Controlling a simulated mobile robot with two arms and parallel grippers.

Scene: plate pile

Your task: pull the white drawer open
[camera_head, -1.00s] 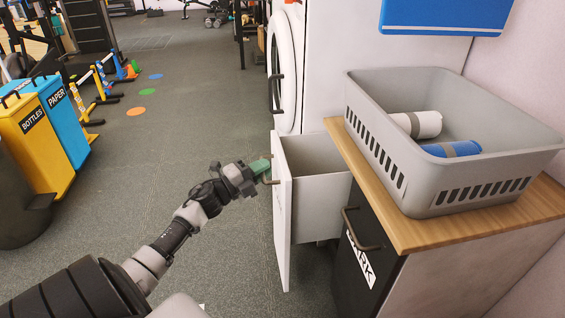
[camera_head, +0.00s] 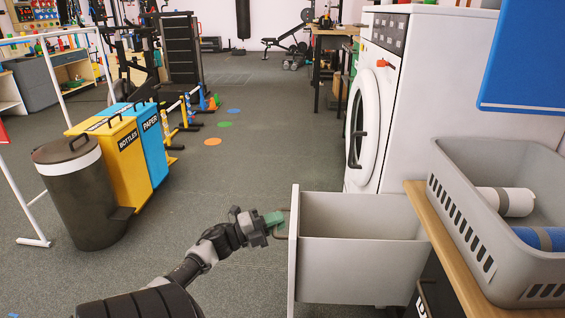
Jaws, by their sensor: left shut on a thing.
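The white drawer (camera_head: 362,270) stands well out from its cabinet, in the lower right middle of the head view. Its inside looks empty where it shows. Its front panel (camera_head: 293,245) is seen nearly edge-on, with a dark bar handle (camera_head: 280,223) on its left side. My right gripper is not in view.
A grey basket (camera_head: 505,245) with a white roll (camera_head: 505,201) and a blue roll (camera_head: 541,238) stands on a wooden counter (camera_head: 440,240) at right. A washing machine (camera_head: 415,110) stands behind the drawer. Bins (camera_head: 80,190) stand at left. The floor between is clear.

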